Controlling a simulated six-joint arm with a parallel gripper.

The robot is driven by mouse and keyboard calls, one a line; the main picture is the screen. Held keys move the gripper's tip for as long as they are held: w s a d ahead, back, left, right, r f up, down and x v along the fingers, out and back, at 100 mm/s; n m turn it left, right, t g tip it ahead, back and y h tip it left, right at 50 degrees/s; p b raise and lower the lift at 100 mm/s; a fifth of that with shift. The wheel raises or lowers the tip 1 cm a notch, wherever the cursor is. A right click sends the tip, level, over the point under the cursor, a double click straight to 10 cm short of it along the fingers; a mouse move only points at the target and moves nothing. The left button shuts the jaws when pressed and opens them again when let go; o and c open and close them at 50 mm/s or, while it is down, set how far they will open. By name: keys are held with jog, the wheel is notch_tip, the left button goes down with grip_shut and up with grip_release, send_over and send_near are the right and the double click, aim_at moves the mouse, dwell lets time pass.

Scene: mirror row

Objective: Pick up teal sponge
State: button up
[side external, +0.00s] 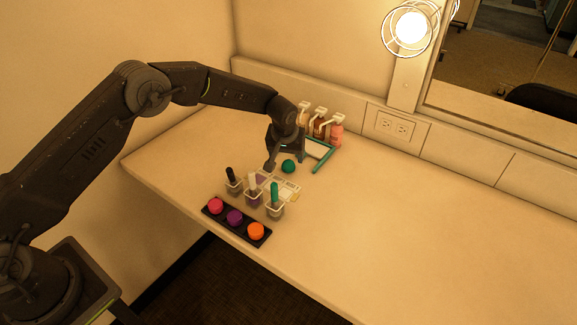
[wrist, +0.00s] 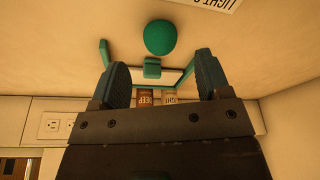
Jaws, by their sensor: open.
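The teal sponge (side external: 288,166) is a small round ball on the counter, just beyond the lower end of my gripper (side external: 284,159) in the side view. In the wrist view the sponge (wrist: 161,37) lies past the fingertips, roughly in line with the gap between them. My gripper (wrist: 162,66) is open, with nothing between its fingers and apart from the sponge in this view.
A teal-framed white piece (side external: 324,161) lies behind the sponge, near several pump bottles (side external: 337,131). In front stand cups holding a black, a white and a teal-handled tool (side external: 274,194), and a black tray (side external: 266,238) of coloured pots. The right counter is clear.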

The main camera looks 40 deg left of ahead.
aim_at(288, 162)
jog(key=shift+x, duration=2.7)
jog(key=shift+w+a+r, duration=0.1)
jog(key=shift+w, duration=0.1)
jog(key=shift+c, duration=0.4)
jog(key=c, duration=0.9)
